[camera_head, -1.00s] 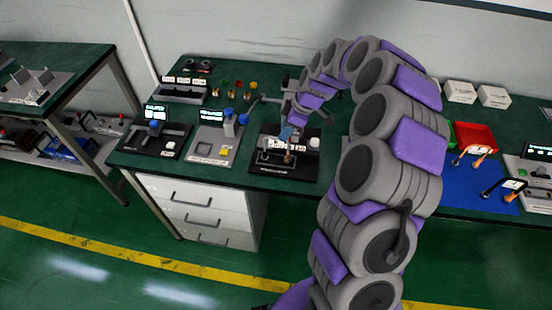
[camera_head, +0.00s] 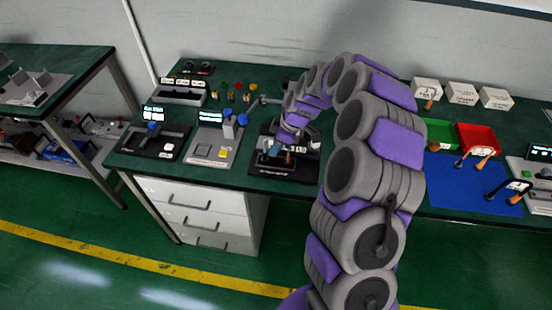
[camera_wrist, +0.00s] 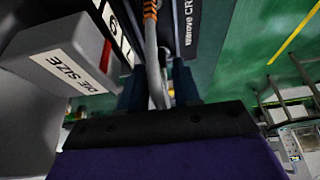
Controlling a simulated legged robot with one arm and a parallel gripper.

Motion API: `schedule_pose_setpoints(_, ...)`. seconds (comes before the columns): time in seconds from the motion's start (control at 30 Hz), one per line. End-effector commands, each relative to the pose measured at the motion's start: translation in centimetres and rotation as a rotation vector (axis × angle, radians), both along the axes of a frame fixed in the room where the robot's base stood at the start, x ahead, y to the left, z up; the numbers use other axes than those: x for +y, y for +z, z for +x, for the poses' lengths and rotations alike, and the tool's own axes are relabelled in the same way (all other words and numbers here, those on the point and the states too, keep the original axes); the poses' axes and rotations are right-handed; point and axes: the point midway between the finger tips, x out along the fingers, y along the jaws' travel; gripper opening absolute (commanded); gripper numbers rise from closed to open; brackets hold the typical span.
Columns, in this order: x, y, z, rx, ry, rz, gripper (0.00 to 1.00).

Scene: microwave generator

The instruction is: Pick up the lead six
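My gripper (camera_head: 276,150) is low over the black-based station (camera_head: 254,171) in the middle of the green bench. In the wrist view, its two dark fingers (camera_wrist: 158,88) stand apart on either side of a grey lead (camera_wrist: 152,45) with an orange-striped part at its top. Small gaps seem to show between the fingers and the lead, so I see no firm grip. A small orange-brown piece (camera_head: 289,159) shows by the gripper in the head view. I cannot read a number on the lead.
A grey block labelled DIE SIZE (camera_wrist: 75,65) stands close at left in the wrist view. Another station (camera_head: 212,148) is left of the gripper. At right are a red tray (camera_head: 478,138), green tray (camera_head: 438,133) and blue mat (camera_head: 455,185).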

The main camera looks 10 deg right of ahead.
Motion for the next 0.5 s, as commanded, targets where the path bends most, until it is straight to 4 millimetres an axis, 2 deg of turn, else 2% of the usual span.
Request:
schedule_pose_setpoints(0.07, 0.0, -0.01, 0.0, 0.0, 0.0, 0.0, 0.24)
schedule_pose_setpoints(0.3, -0.01, 0.0, 0.0, 0.0, 0.0, 0.0, 0.01)
schedule_pose_setpoints(0.5, -0.01, 0.01, -0.01, 0.0, 0.0, 0.0, 0.0)
